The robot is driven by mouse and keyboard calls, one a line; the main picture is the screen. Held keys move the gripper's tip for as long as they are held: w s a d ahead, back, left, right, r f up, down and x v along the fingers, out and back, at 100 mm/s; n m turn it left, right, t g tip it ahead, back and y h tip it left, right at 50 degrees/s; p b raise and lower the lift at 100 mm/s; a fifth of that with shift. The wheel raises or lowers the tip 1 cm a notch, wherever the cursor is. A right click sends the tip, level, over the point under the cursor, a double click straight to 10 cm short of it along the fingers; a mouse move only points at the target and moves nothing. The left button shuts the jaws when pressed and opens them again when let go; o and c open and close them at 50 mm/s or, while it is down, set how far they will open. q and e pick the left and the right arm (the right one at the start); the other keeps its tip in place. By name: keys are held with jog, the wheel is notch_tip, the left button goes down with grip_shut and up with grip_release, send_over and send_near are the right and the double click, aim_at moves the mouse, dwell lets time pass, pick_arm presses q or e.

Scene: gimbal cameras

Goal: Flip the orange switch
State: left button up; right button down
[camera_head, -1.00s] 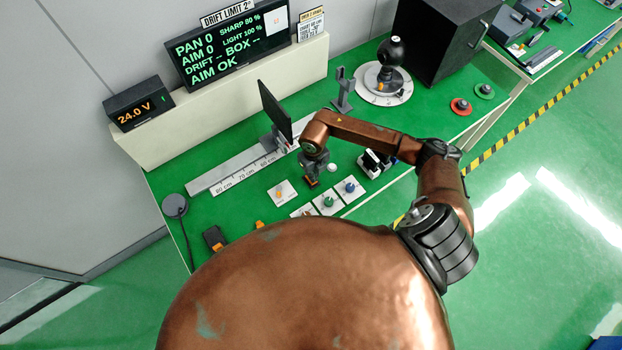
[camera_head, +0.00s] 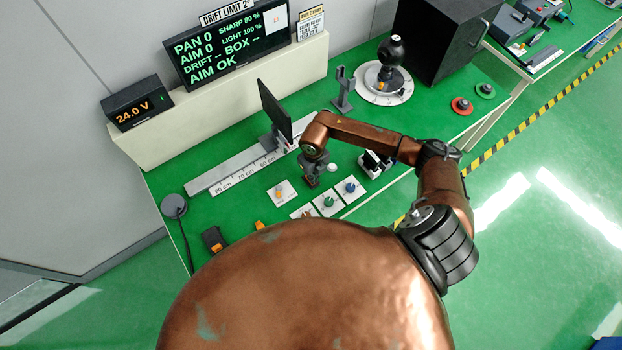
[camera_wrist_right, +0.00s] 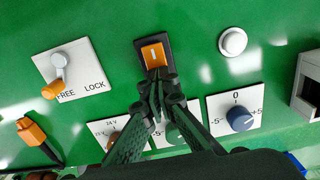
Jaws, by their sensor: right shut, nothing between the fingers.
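The orange switch (camera_wrist_right: 154,55) is a rocker in a black frame on the green bench. In the right wrist view it lies just beyond the fingertips of my right gripper (camera_wrist_right: 158,82). The fingers are shut and empty, over the near edge of the switch's frame; I cannot tell whether they touch it. In the head view my right gripper (camera_head: 312,182) points down at the bench and hides the switch. Which way the rocker is tilted is hard to tell. My left gripper is not in view.
A FREE/LOCK plate with an orange-tipped lever (camera_wrist_right: 56,89) lies to the left. A blue knob (camera_wrist_right: 240,119) and a green knob (camera_wrist_right: 174,134) sit on white plates nearby. A round white button (camera_wrist_right: 232,41) is to the right. A dark upright panel (camera_head: 274,110) stands behind my gripper.

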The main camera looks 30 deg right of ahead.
jog(key=shift+f, duration=0.2)
jog(key=shift+r, duration=0.2)
jog(key=shift+r+p, duration=0.45)
jog(key=shift+r, duration=0.1)
jog(key=shift+r+p, duration=1.8)
jog(key=shift+r, duration=1.05)
